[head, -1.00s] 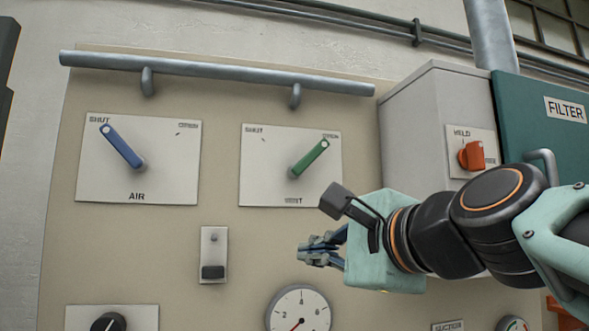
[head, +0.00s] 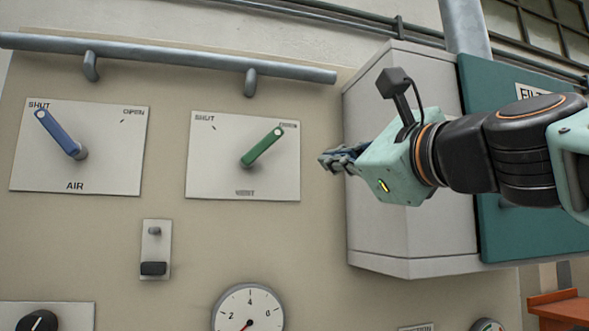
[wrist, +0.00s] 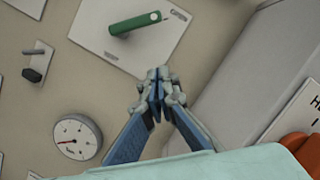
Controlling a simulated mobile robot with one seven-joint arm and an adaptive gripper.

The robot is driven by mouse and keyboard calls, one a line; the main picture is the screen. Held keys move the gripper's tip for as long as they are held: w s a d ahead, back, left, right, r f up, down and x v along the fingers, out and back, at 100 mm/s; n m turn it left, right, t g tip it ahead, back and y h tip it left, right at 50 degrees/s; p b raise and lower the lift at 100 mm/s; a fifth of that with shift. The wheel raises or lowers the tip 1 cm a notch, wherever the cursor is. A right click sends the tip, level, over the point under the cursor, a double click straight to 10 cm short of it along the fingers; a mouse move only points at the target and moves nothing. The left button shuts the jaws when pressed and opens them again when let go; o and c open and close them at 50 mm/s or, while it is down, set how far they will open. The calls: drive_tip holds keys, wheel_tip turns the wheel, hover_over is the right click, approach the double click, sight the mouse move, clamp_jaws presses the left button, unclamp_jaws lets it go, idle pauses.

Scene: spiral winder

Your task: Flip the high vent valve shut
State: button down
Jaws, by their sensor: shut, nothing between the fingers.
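The vent valve has a green lever (head: 263,147) on a white plate (head: 230,182) marked SHUT at upper left and OPEN at upper right. The lever tilts up and right, its tip by the OPEN mark. The green lever also shows at the top of the wrist view (wrist: 135,23). My gripper (head: 325,160) is shut and empty. It is just right of the vent plate in the head view, apart from the lever. In the wrist view its closed fingertips (wrist: 158,76) lie below the plate's lower corner.
The AIR valve's blue lever (head: 57,133) points to SHUT at left. A grey pipe rail (head: 170,58) runs above both plates. A grey cabinet (head: 400,245) stands out right of the panel, behind my gripper. A gauge (head: 247,312) and a small black switch (head: 154,268) sit below.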

sight(263, 146)
drive_tip(key=shift+a, duration=0.1)
drive_tip(key=w+a+r+p, duration=0.1)
drive_tip(key=w+a, duration=0.1)
drive_tip(key=w+a+r+p, duration=0.2)
drive_tip(key=w, duration=0.1)
drive_tip(key=w+a+r+p, duration=0.1)
drive_tip(key=w+a, duration=0.2)
drive_tip(key=shift+r, duration=0.25)
idle(0.4)
drive_tip(key=shift+d+r, duration=0.15)
idle(0.3)
drive_tip(key=shift+n, duration=0.3)
drive_tip(key=shift+r, duration=0.1)
